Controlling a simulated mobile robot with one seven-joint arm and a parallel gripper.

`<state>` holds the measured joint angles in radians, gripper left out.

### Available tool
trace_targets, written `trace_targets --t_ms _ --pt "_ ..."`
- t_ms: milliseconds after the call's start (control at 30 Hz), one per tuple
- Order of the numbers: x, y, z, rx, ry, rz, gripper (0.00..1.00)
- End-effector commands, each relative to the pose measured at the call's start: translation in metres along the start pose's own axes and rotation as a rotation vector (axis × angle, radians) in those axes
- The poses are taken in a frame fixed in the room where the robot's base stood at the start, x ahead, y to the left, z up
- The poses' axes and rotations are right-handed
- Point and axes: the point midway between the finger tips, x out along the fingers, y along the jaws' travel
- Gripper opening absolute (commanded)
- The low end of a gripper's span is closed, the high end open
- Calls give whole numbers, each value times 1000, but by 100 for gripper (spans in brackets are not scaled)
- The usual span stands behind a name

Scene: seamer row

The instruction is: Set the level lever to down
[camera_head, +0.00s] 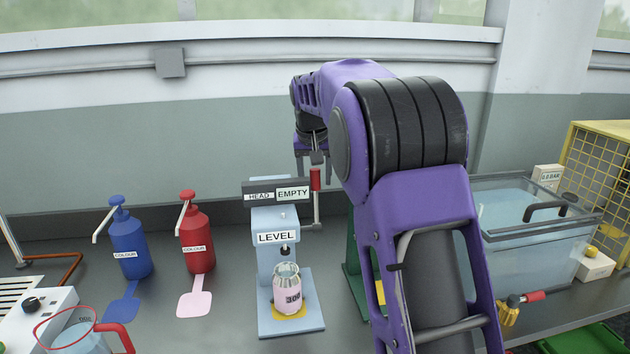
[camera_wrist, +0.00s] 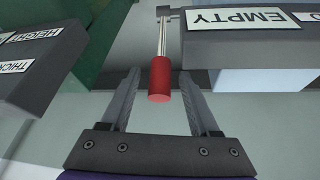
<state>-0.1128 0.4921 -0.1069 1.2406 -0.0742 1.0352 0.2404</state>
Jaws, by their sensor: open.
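The level lever (camera_head: 315,180) has a red handle on a thin metal rod, at the right side of the pale blue LEVEL machine (camera_head: 272,220). Its handle points up, above the rod's lower end. In the wrist view the red handle (camera_wrist: 160,82) lies between my two fingers, with a visible gap on each side. My gripper (camera_head: 313,168) is open and points down over the handle; it also shows in the wrist view (camera_wrist: 161,75). A grey bar (camera_head: 262,185) on the machine reads HEAD EMPTY. A jar (camera_head: 288,297) with a pink label stands on the machine's base.
A green stand (camera_head: 354,265) is just right of the machine, partly behind my arm. Blue (camera_head: 129,243) and red (camera_head: 196,240) pump bottles stand left. A glass-like tank (camera_head: 525,245) and yellow mesh cage (camera_head: 600,170) are right. A jug (camera_head: 80,335) is at front left.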

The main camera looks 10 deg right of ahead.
Motion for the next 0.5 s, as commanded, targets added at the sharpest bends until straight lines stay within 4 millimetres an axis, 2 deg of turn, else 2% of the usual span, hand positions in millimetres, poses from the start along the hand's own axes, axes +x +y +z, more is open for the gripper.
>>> trace_targets --t_ms 100,367,500 --pt "7 0 0 0 -1 0 62" --pt "8 0 0 0 0 0 62" --pt "7 0 0 0 0 0 40"
